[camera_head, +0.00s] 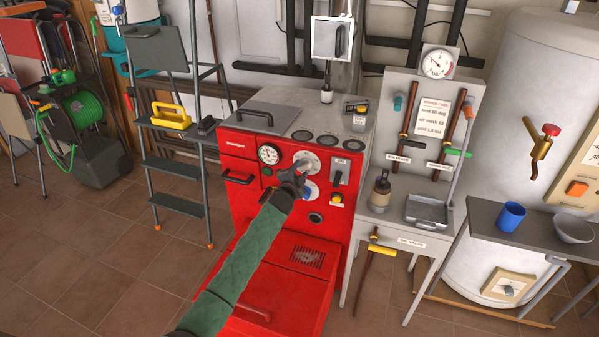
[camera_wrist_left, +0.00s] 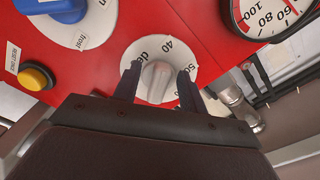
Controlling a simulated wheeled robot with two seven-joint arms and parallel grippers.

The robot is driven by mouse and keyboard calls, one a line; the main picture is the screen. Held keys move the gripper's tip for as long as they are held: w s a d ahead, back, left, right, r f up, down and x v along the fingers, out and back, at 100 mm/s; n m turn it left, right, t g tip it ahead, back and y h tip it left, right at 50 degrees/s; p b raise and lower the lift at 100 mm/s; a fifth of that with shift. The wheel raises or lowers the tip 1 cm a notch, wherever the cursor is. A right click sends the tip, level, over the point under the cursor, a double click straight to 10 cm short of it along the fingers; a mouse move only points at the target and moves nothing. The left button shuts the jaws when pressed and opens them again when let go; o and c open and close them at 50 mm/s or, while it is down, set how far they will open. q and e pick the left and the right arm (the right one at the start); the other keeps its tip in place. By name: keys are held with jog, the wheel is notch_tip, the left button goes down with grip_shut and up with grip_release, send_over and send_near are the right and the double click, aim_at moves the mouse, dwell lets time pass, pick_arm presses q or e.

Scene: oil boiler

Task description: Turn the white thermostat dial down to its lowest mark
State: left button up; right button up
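The white thermostat dial (camera_head: 308,158) is on the front of the red boiler (camera_head: 238,175), right of a round gauge. In the left wrist view the dial (camera_wrist_left: 132,62) shows "40", "50" and "deg", with a pale raised knob (camera_wrist_left: 158,80) at its centre. My left gripper (camera_head: 298,172) reaches the dial from the front and covers its lower part. In the left wrist view its two dark fingers (camera_wrist_left: 158,82) stand on either side of the knob, with what look like narrow gaps. The mark the knob points to is not clear. My right gripper is not in view.
Below the dial is a blue knob (camera_wrist_left: 65,8) on a plate marked "frost". A yellow button (camera_wrist_left: 36,77) is beside it, and the gauge (camera_wrist_left: 265,14) is on the other side. A grey bench (camera_head: 405,215) stands right of the boiler, and a step ladder (camera_head: 175,165) stands left.

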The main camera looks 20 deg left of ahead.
pick_arm(q)
jog(key=shift+s, duration=0.25)
jog(key=s+b, duration=0.1)
jog(key=s, duration=0.2)
jog(key=shift+s+a+f, duration=0.1)
jog(key=shift+f, duration=0.05)
send_near(300, 170)
jog(key=shift+w+b, duration=0.3)
jog(key=shift+w, duration=0.4)
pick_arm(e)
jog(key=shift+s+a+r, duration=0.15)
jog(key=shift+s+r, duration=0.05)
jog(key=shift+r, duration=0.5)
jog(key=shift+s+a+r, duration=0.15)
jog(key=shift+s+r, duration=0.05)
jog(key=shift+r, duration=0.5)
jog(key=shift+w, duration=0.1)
